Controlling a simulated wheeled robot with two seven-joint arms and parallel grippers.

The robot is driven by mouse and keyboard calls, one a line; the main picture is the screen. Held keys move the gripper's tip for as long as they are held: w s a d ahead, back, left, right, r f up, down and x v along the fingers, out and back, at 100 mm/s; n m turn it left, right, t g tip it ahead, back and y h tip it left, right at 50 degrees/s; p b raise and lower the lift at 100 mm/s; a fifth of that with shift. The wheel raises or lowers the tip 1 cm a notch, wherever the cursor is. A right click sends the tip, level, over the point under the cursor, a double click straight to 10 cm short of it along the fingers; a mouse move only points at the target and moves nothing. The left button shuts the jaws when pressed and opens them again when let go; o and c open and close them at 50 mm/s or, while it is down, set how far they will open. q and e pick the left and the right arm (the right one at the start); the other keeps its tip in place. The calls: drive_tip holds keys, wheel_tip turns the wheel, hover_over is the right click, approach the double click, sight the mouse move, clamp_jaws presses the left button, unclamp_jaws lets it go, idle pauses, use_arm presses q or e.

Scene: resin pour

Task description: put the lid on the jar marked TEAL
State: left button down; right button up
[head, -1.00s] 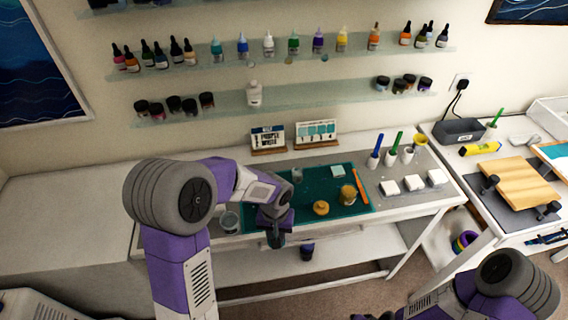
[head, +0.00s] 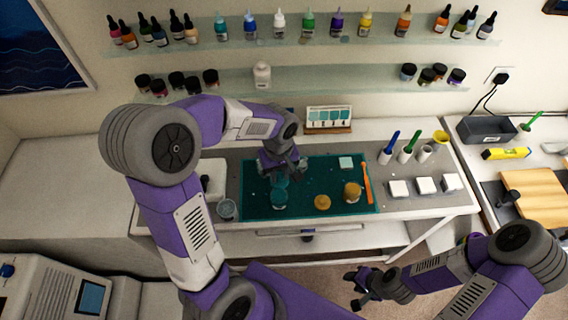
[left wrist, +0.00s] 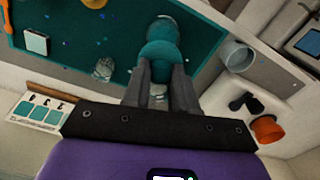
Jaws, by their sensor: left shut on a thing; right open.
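My left gripper (head: 281,180) is over the left part of the dark teal mat (head: 328,175). In the left wrist view its fingers (left wrist: 160,72) are shut on a round teal piece (left wrist: 158,55) that looks like a lid. A teal jar (head: 279,201) stands on the mat just in front of the gripper; it also shows beyond the held piece in the left wrist view (left wrist: 164,29). I cannot tell whether piece and jar touch, nor read any marking. My right gripper (head: 362,287) is open and empty, low in front of the table.
An amber lid (head: 322,202) and an amber jar (head: 352,192) stand right of the teal jar. An orange stick (head: 367,183) lies at the mat's right. A clear cup (head: 227,209) stands left of the mat. Small clear glass (left wrist: 104,68) is near my left gripper. White blocks (head: 426,185) stand farther right.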

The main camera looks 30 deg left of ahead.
use_arm(q)
drive_tip(key=shift+s+f+b, duration=0.35)
drive_tip(key=shift+s+f, duration=0.1)
drive_tip(key=shift+s, duration=0.05)
drive_tip(key=shift+f+b, duration=0.35)
drive_tip(key=shift+f, duration=0.05)
wheel_tip(320, 180, down, 3)
drive_tip(key=shift+w+r+b, duration=0.15)
drive_tip(key=shift+b, duration=0.85)
drive_tip(key=shift+f+b, duration=0.7)
drive_tip(key=shift+f, duration=0.15)
use_arm(e)
drive_tip(key=shift+s+f, duration=0.15)
drive_tip(key=shift+f, duration=1.1)
drive_tip(key=shift+s+f, duration=0.15)
drive_tip(key=shift+f, duration=1.05)
use_arm(q)
drive_tip(key=shift+f, duration=0.15)
use_arm(e)
drive_tip(key=shift+f, duration=0.2)
use_arm(q)
drive_tip(key=shift+c, duration=1.8)
unclamp_jaws()
